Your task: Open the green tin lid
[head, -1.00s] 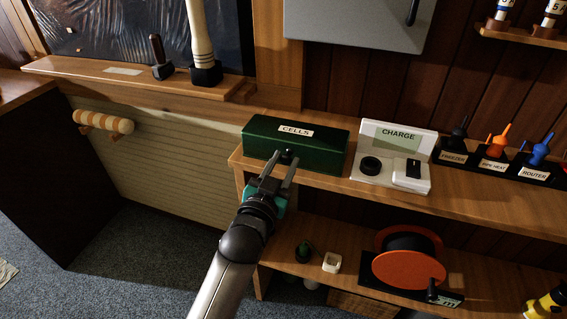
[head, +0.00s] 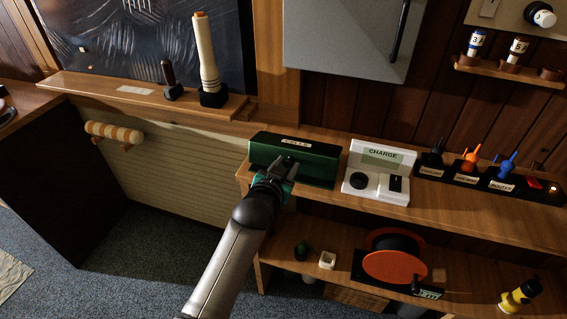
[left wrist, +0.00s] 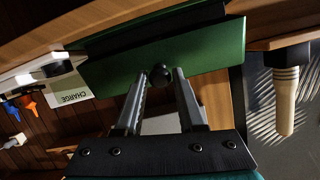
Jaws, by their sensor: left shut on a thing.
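The green tin (head: 262,157) sits on the upper wooden shelf, with a white CELLS label (head: 296,141) on its lid. In the left wrist view, which is upside down, the green lid (left wrist: 215,52) bears a round black knob (left wrist: 162,77). A dark band lies between the lid and another green strip of the tin (left wrist: 150,20); the lid looks raised a little at its front. My left gripper (head: 288,165) is at the tin's front, its fingers shut on the knob; they also show in the left wrist view (left wrist: 160,90). My right gripper is not in view.
Right of the tin stands a white CHARGE unit (head: 383,155), then a rack of coloured tools (head: 485,172). A red-orange reel (head: 395,266) and small items stand on the lower shelf (head: 310,240). A grey cabinet (head: 345,45) hangs above.

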